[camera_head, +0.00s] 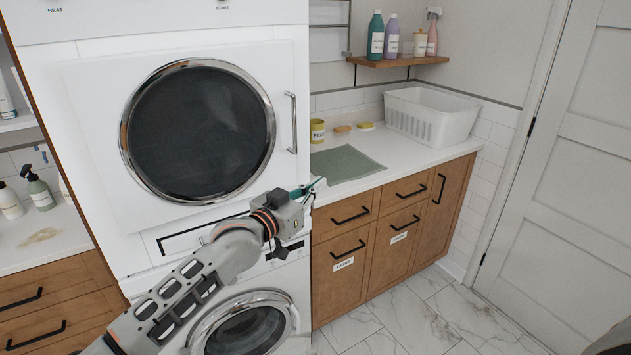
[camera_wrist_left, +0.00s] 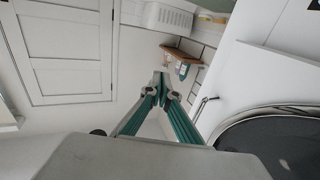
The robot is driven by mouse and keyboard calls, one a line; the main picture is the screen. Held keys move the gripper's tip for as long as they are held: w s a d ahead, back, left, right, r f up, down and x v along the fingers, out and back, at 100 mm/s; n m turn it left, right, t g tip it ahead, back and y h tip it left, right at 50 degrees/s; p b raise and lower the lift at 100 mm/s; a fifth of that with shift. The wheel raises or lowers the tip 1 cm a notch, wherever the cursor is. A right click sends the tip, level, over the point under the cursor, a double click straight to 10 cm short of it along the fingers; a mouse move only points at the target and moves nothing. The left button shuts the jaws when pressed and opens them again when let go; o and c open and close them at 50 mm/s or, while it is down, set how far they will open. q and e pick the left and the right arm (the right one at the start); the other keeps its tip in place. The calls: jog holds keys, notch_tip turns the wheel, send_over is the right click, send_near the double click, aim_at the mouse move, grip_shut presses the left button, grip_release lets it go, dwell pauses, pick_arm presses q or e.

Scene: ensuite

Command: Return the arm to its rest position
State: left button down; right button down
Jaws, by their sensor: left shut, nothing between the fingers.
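My left arm comes in from the lower left in the head view and reaches up in front of the stacked machines. Its left gripper (camera_head: 312,187) points to the right, near the front left corner of the counter. In the left wrist view its green fingers (camera_wrist_left: 163,84) meet at the tips, shut with nothing between them. My right gripper does not show.
The dryer (camera_head: 198,130) with its round door stands above the washer (camera_head: 246,326), close behind my arm. The counter (camera_head: 408,160) holds a green mat (camera_head: 345,165), a yellow cup (camera_head: 317,131) and a white basket (camera_head: 432,117). A white door (camera_head: 561,170) is at right; the marble floor (camera_head: 420,315) is clear.

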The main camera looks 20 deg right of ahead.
pick_arm(q)
jog(key=s+a+f+n+t+y, duration=0.1)
jog(key=s+a+f+n+y, duration=0.1)
jog(key=s+a+f, duration=0.5)
jog(key=s+a+f+n+t+y, duration=0.1)
jog(key=s+a+f+n+y, duration=0.15)
jog(key=a+f, duration=0.8)
jog(key=s+a+f+n+t+y, duration=0.15)
jog(key=s+a+f, duration=0.4)
jog(key=f, duration=0.55)
jog(key=s+a+f+g+y, duration=0.1)
jog(key=s+a+f+y, duration=0.1)
jog(key=s+a+f, duration=0.2)
jog(key=s+a+f+g+y, duration=0.1)
jog(key=s+a+f, duration=0.3)
jog(key=s+a, duration=0.4)
jog(key=s+a+f+n+g+y, duration=0.1)
jog(key=s+a+f+y, duration=0.2)
jog(key=s+a, duration=0.4)
jog(key=a+f, duration=0.1)
jog(key=a, duration=0.3)
jog(key=shift+f+y, duration=0.35)
jog(key=shift+y, duration=0.05)
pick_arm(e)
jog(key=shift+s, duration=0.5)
